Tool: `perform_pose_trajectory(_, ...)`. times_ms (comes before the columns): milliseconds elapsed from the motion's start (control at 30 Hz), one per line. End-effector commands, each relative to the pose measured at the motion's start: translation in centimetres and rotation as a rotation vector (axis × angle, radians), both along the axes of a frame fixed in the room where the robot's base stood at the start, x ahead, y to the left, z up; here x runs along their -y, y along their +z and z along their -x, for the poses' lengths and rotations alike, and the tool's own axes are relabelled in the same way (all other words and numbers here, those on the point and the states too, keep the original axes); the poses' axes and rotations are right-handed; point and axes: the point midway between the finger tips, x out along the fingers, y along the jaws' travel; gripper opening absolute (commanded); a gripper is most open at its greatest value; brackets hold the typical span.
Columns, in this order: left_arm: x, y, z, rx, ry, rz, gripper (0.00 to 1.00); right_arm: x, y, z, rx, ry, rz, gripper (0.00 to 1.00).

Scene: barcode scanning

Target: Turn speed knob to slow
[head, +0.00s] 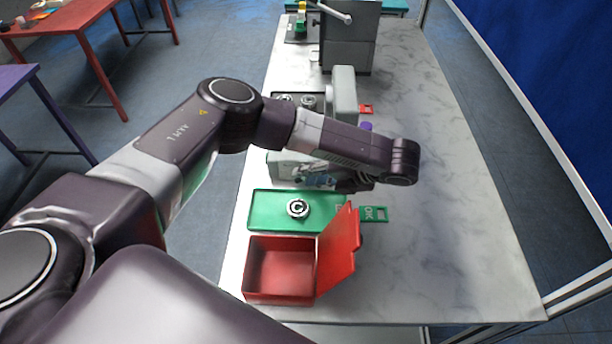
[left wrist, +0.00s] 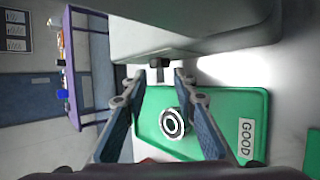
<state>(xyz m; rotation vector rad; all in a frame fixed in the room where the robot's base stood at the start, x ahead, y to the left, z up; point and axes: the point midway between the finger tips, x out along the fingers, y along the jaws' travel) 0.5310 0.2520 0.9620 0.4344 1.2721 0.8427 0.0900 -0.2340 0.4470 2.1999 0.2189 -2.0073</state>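The box-shaped machine (head: 285,170) stands on the bench behind the green tray, partly hidden by my left arm in the head view. In the left wrist view a pale grey housing (left wrist: 190,30) fills the top. A small dark part (left wrist: 160,68) shows under its edge, between my fingertips; I cannot tell whether it is the speed knob or which way it is set. My left gripper (left wrist: 160,80) is open, its fingers on either side of that part. I cannot tell whether they touch it. In the head view the gripper (head: 352,184) is mostly hidden below the wrist.
A green tray (head: 262,222) holds a round black-and-white part (head: 298,208). A green OK tag (head: 374,214) is beside it. An open red box (head: 280,295) stands in front. A grey machine (head: 345,95) is farther back. The bench's right side is clear.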

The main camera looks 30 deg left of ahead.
Motion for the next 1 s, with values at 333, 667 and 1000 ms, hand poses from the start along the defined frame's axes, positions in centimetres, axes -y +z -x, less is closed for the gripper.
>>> perform_pose_trajectory(333,-0.7,-0.6,-0.1,0.0,-0.001,0.0,0.26,-0.1,0.1,0.0,0.0,0.0,-0.001,0.26)
perform_pose_trajectory(667,-0.7,-0.6,-0.1,0.0,-0.001,0.0,0.0,-0.1,0.1,0.0,0.0,0.001,-0.001,0.26)
perform_pose_trajectory(1000,-0.8,0.0,0.1,0.023,0.002,0.054,0.0,0.0,2.0,0.0,0.0,0.002,0.0,0.26)
